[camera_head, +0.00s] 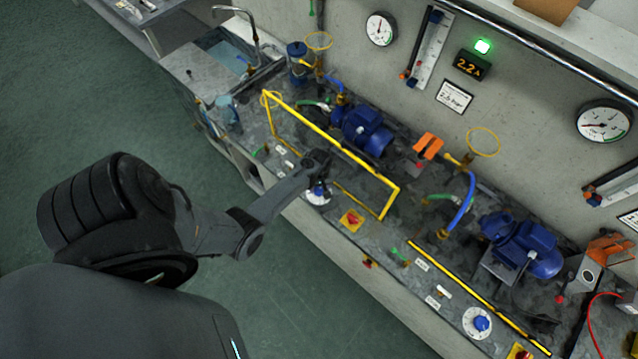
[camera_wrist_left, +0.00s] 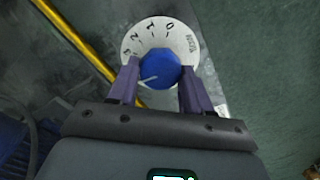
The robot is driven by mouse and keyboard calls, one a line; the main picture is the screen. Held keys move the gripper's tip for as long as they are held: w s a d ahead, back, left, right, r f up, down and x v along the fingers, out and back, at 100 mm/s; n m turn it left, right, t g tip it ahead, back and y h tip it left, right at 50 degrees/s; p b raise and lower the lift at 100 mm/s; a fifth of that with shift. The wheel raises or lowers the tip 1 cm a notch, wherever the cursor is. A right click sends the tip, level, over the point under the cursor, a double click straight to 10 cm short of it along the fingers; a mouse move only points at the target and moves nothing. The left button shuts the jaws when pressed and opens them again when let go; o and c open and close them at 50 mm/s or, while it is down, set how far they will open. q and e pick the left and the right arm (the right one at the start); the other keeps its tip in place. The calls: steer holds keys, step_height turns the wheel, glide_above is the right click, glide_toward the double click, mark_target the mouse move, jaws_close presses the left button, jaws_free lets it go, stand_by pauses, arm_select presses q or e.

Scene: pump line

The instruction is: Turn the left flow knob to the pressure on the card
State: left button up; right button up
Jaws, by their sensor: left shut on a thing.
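My left gripper (camera_head: 318,178) reaches down to the bench's front edge. It is shut on the left flow knob (camera_head: 318,191), a blue knob on a round white dial. In the left wrist view the gripper's fingers (camera_wrist_left: 158,78) stand on both sides of the blue knob (camera_wrist_left: 160,66). The knob's white pointer line points to the lower left; the dial (camera_wrist_left: 150,30) shows 0, 1, 2 and 3 around its upper left. The white card (camera_head: 454,97) on the wall seems to read 2.5 bar. The left gauge (camera_head: 380,29) is too small to read exactly. My right gripper is not in view.
A yellow rail (camera_head: 330,133) stands over the bench close behind the gripper. A blue pump (camera_head: 366,128) is behind it. A red switch on a yellow plate (camera_head: 352,219) is right of the knob. A second blue knob (camera_head: 481,323), pump and gauge (camera_head: 603,122) stand further right.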

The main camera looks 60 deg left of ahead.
arm_select(q)
steer(key=m+p, duration=0.1)
steer(key=m, duration=0.2)
steer(key=shift+r+m+p, duration=0.1)
steer(key=shift+m+p, duration=0.6)
steer(key=shift+m, duration=0.9)
steer(key=o, duration=1)
steer(key=shift+o, duration=0.2)
